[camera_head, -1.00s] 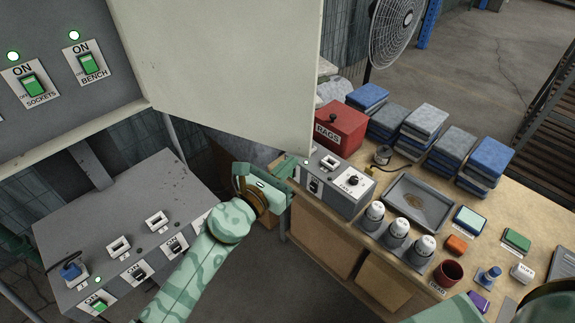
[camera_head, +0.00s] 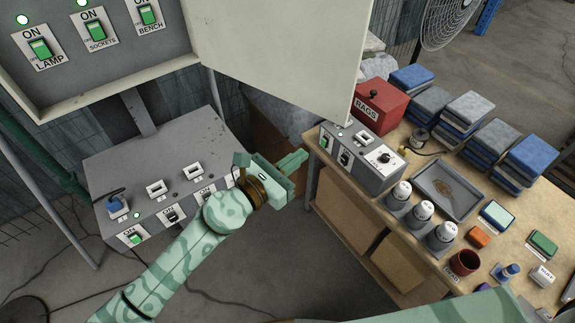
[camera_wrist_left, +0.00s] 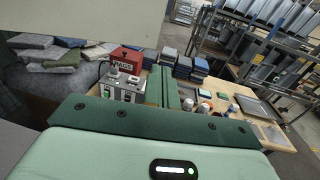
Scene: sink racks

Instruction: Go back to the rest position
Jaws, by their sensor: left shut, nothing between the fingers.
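My left gripper (camera_head: 297,160) is in the middle of the head view, at the end of my mint-green patterned arm. It hangs in the air between the grey socket box on the left and the workbench on the right. It is empty. In the left wrist view its two dark green fingers (camera_wrist_left: 164,87) lie together, shut, pointing toward the workbench. Part of my right arm shows at the lower right edge of the head view; its gripper is not seen.
An open pale cabinet door (camera_head: 290,45) hangs above my left gripper. The socket box (camera_head: 150,150) stands left. The workbench (camera_head: 385,205) at right carries a control box (camera_head: 362,158), red rags box (camera_head: 380,107), stacked cloths (camera_head: 465,115) and a tray (camera_head: 446,190). Floor below is open.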

